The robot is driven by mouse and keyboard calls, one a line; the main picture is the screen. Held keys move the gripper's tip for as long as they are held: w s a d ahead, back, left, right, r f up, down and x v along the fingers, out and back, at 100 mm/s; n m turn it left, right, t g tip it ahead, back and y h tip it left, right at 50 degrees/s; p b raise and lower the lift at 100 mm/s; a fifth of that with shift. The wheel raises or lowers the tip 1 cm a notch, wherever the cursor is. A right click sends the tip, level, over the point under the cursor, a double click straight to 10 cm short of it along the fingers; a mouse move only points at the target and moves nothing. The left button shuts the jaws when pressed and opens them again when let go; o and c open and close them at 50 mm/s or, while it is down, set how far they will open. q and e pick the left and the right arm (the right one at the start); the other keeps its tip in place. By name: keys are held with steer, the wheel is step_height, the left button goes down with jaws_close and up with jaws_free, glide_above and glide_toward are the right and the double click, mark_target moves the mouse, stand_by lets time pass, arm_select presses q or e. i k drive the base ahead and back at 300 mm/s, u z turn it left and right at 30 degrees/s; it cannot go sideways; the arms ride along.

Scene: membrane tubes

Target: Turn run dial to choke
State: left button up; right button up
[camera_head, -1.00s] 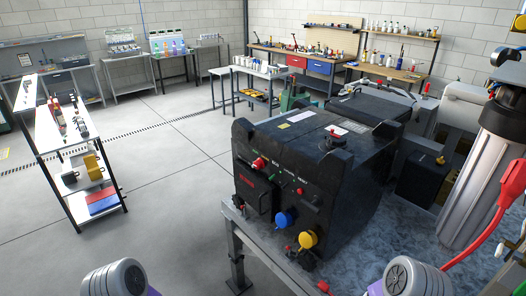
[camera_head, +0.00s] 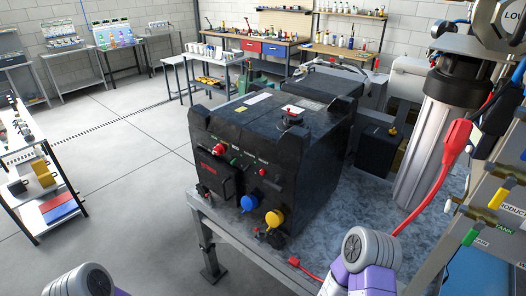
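A black boxy machine (camera_head: 310,171) stands on the grey bench at the middle of the view, its front panel facing left and toward me. A red knob (camera_head: 219,149) sits at the upper left of that panel, with small print beside it too blurred to read. I cannot tell which control is the run dial or where it points. A blue knob (camera_head: 248,203) and a yellow knob (camera_head: 273,218) are low on the panel. A black and red knob (camera_head: 292,113) sits on top. Only grey and purple links of my arms show at the bottom edge; neither gripper's fingers show.
A large grey filter canister (camera_head: 428,150) with a red hose (camera_head: 432,190) stands at right, beside a labelled valve panel (camera_head: 487,212). Open floor lies to the left, with a white shelf cart (camera_head: 22,160).

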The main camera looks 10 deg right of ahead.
mark_target(219, 150)
steer(key=u, duration=0.4)
steer(key=k, duration=0.45)
steer(key=u, duration=1.05)
steer(key=i, duration=1.2)
steer(key=z, duration=0.85)
